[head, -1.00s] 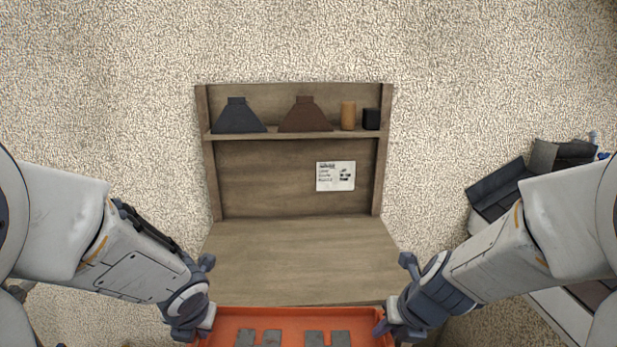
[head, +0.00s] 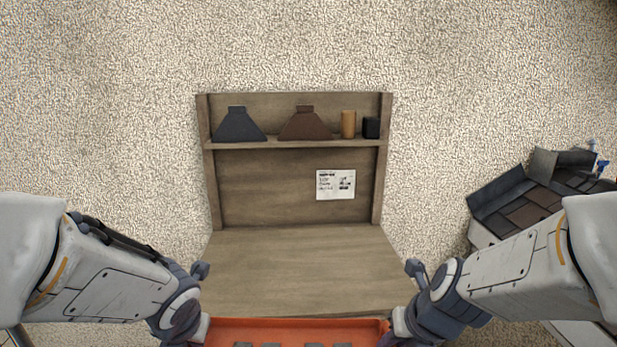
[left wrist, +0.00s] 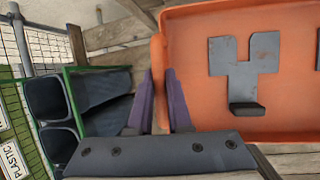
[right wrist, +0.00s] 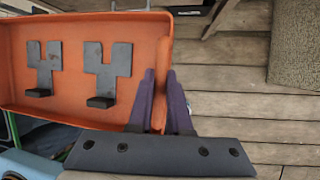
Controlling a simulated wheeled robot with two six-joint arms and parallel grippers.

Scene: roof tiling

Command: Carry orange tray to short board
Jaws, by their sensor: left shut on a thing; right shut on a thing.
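The orange tray (head: 300,328) shows at the bottom edge of the head view, in front of the wooden bench; its near part is cut off. Grey metal brackets lie in it, seen in the left wrist view (left wrist: 244,62) and the right wrist view (right wrist: 108,70). My left gripper (left wrist: 160,92) is shut on the tray's left wall. My right gripper (right wrist: 161,92) is shut on its right wall. The wooden board with a shelf (head: 290,185) stands at the back of the bench; I cannot tell whether it is the short board.
The bench top (head: 300,270) is clear. Its shelf holds a dark trapezoid piece (head: 240,125), a brown one (head: 305,124), a tan cylinder (head: 348,124) and a black cup (head: 371,128). Dark roof tiles (head: 525,205) stand at the right. Green-framed bins (left wrist: 85,105) lie below the left gripper.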

